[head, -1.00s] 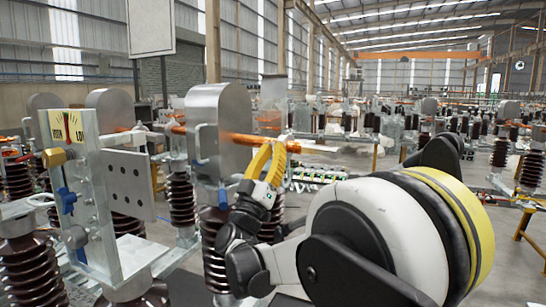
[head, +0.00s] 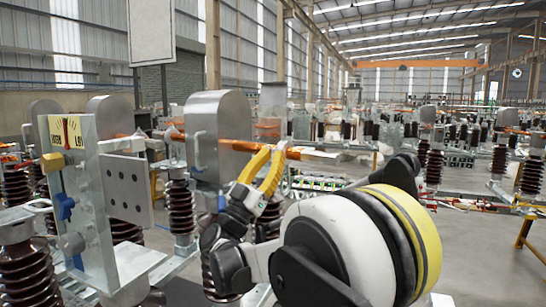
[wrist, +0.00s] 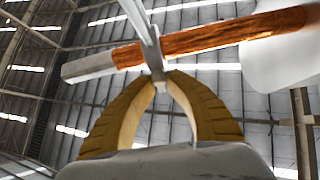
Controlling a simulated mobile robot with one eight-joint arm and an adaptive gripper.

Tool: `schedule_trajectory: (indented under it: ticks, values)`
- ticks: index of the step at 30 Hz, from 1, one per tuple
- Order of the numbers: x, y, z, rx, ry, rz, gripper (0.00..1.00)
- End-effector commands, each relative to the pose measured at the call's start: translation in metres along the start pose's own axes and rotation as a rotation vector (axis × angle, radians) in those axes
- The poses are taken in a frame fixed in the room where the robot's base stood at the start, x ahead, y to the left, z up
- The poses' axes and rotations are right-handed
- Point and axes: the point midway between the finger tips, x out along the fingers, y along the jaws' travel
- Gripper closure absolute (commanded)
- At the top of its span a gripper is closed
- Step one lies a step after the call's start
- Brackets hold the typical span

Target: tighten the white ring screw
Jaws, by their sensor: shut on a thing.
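My gripper (wrist: 158,84) has two yellow ribbed fingers that meet at their tips in the wrist view. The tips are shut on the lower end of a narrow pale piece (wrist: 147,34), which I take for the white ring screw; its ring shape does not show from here. The piece crosses a copper-coloured bar (wrist: 213,34) with a grey end. In the head view my gripper (head: 276,150) is at the copper bar (head: 292,151), right of a rounded grey metal housing (head: 218,130). The screw cannot be made out there.
A metal plate frame (head: 90,210) with blue levers and a yellow label stands at the left. Brown ribbed insulators (head: 180,208) stand under the housings. More isolator frames fill the hall behind. Bare floor (head: 400,195) shows at the right.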

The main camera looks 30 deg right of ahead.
Motion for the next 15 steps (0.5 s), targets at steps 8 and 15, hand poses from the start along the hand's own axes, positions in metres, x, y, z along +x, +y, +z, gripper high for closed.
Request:
schedule_trajectory:
  ticks: [8,15]
  values:
    - [0.0004,0.0,-0.0004,-0.001,0.001,-0.001,0.63]
    - [0.0055,-0.0005,-0.0055,-0.001,0.001,-0.001,0.63]
